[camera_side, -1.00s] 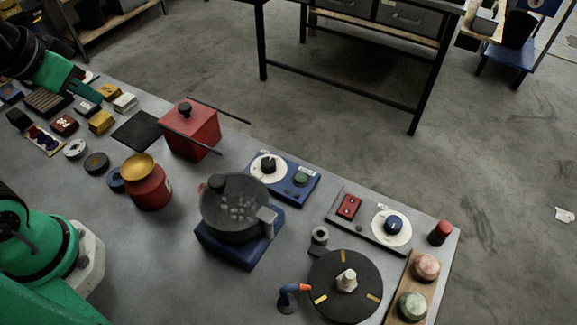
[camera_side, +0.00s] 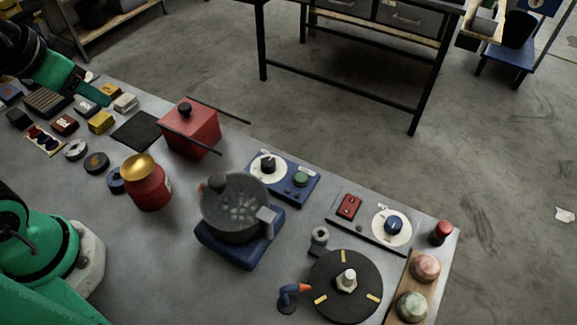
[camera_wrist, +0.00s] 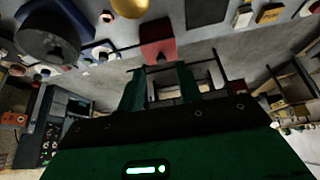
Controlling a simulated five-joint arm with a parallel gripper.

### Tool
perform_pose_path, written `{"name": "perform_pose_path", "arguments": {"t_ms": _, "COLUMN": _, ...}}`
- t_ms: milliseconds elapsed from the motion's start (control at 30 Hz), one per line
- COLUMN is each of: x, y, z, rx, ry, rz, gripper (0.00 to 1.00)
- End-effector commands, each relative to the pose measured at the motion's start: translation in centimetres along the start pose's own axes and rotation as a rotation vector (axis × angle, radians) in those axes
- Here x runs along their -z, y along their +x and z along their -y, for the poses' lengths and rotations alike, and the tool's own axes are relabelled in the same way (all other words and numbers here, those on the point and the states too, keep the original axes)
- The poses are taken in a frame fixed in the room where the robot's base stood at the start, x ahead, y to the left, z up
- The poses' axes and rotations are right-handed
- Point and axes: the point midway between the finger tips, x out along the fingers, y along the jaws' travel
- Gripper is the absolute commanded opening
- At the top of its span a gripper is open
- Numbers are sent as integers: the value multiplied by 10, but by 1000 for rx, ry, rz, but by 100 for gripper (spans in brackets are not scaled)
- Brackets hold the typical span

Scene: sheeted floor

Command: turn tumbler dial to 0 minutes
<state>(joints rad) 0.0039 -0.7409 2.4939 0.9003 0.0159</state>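A blue box (camera_side: 283,187) in the side view carries a white dial face (camera_side: 258,172) with a black knob (camera_side: 268,165) and a green button (camera_side: 301,179). A dark drum (camera_side: 222,228) holding pebbles stands on a blue base (camera_side: 235,250) just in front of it. A second, grey box (camera_side: 368,231) has a blue knob (camera_side: 393,225) on a white face. Which dial is the tumbler's, and its reading, I cannot tell. My gripper (camera_side: 90,90) is at the upper left, far from both dials. In the wrist view its fingers (camera_wrist: 160,82) are apart and empty.
A red lidded box (camera_side: 193,132) with thin rods beside it, and a red pot with a gold top (camera_side: 148,185), stand between my gripper and the blue dial box. A black turntable (camera_side: 330,285) is at front right. Small boxes (camera_side: 101,122) crowd the upper left.

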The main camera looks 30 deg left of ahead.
Motion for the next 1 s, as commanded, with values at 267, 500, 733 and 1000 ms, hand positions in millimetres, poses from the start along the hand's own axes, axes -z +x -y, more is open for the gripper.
{"name": "perform_pose_path", "arguments": {"t_ms": 267, "x": 20, "y": 8, "z": -12, "rx": -27, "ry": 219, "rz": 46, "gripper": 52}}
{"name": "perform_pose_path", "arguments": {"t_ms": 500, "x": 51, "y": 26, "z": -35, "rx": -82, "ry": 578, "rz": 109, "gripper": 52}}
{"name": "perform_pose_path", "arguments": {"t_ms": 733, "x": 76, "y": 52, "z": -64, "rx": -152, "ry": 942, "rz": 158, "gripper": 52}}
{"name": "perform_pose_path", "arguments": {"t_ms": 1000, "x": 98, "y": 90, "z": -104, "rx": -253, "ry": 1366, "rz": 199, "gripper": 52}}
